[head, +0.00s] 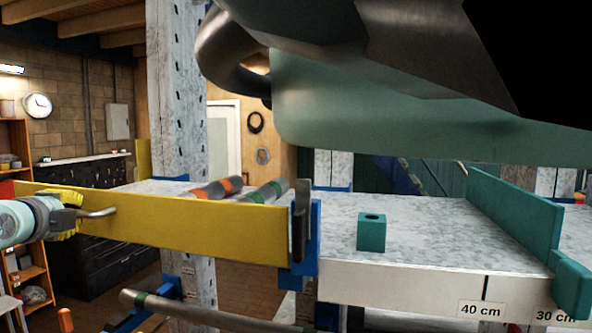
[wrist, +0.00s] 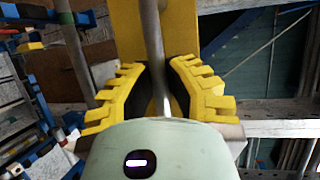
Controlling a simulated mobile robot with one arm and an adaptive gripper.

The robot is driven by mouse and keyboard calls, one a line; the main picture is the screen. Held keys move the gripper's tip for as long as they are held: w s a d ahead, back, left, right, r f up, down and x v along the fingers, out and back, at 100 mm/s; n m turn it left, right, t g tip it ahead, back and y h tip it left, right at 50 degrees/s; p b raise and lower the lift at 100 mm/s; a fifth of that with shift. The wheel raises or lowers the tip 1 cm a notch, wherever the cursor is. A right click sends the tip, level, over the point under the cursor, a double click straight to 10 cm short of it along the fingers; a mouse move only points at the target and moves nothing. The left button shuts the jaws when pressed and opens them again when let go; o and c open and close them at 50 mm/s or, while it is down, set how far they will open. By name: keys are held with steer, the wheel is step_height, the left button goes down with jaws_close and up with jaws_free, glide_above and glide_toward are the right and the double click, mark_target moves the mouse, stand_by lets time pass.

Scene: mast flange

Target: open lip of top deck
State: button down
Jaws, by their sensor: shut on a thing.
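The top deck (head: 400,230) is a mottled grey shelf. Its yellow lip (head: 190,227) stands upright as a long board, its right end at a blue hinge block (head: 305,245). How far it is swung from the deck edge I cannot tell. A bent metal handle (head: 98,213) sticks out near the lip's left end. My gripper (head: 72,214) is at this handle, at the far left. In the wrist view, the yellow fingers of my gripper (wrist: 160,85) are closed on the handle bar (wrist: 153,45), with the yellow lip (wrist: 128,30) behind.
Rods with orange (head: 215,188) and green (head: 265,191) bands lie behind the lip. A teal block with a hole (head: 371,232) stands on the deck, with a teal lip (head: 515,212) to its right. A tube (head: 200,308) runs below. My own arm fills the upper right.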

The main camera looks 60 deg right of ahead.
steer(key=shift+w+a+f+b, duration=0.1)
steer(key=shift+w+f+b, duration=0.1)
steer(key=shift+b, duration=0.55)
steer(key=shift+b, duration=0.5)
steer(key=shift+w+a, duration=0.1)
steer(key=shift+w, duration=0.05)
steer(key=b, duration=0.3)
steer(key=shift+w+a+f+n, duration=0.15)
steer(key=shift+w+a+n, duration=0.1)
steer(key=shift+n, duration=0.05)
steer(key=b, duration=0.5)
steer(key=shift+w+a+f+t+b, duration=0.1)
steer(key=shift+a+f+t+b, duration=0.1)
steer(key=shift+f+t+b, duration=0.15)
steer(key=b, duration=0.3)
steer(key=shift+a+r+h, duration=0.15)
steer(key=shift+h, duration=0.25)
steer(key=shift+b, duration=1.1)
steer(key=s+b, duration=0.1)
steer(key=b, duration=0.2)
steer(key=t+b, duration=0.1)
steer(key=b, duration=0.2)
steer(key=shift+s+a+r+h+b, duration=0.1)
steer(key=shift+s+r+h+b, duration=0.1)
steer(key=shift+s+h+b, duration=0.2)
